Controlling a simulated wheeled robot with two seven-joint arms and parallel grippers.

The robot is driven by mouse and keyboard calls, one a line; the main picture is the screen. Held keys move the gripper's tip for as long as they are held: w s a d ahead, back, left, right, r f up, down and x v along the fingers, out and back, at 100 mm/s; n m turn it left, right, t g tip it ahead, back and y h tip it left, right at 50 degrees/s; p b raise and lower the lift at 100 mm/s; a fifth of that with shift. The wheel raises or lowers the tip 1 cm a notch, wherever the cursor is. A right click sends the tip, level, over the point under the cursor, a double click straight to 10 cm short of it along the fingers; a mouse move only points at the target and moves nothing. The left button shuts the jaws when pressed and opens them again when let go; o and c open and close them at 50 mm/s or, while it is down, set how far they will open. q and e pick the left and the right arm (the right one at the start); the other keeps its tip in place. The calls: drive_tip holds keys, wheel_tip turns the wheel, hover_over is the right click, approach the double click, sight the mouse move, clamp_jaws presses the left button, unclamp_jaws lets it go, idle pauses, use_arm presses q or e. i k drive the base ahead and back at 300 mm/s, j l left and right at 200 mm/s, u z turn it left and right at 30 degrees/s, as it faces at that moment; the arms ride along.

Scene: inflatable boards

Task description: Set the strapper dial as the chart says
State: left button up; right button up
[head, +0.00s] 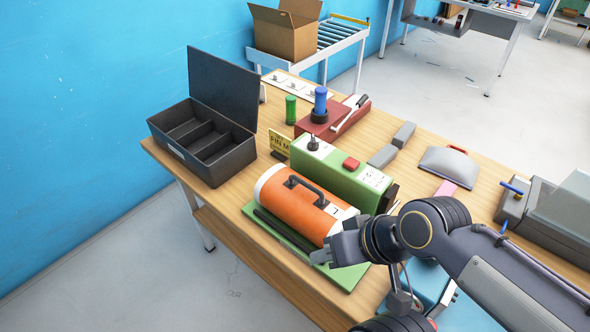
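The green strapper box (336,168) stands mid-table. It has a black knob (313,143) on top at its far-left end, a red button (351,163) and a white label with dark marks (372,177), too small to read. A row of white cards with small pictures (297,85) lies at the table's back; I cannot tell which is the chart. The knob's setting is not readable. My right gripper (320,258) is over the front end of the orange roll's green mat, well short of the knob. Its finger gap is unclear. My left gripper is not seen.
An orange roll (290,205) with a black handle lies on a green mat (345,277), before the strapper. An open black compartment box (205,150) stands left. A red block (337,122) with a blue-handled tool (320,100) and green cylinder (291,110) stand behind.

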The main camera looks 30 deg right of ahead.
sight(312, 146)
drive_tip(key=k+z, duration=0.15)
drive_tip(key=z, duration=1.1)
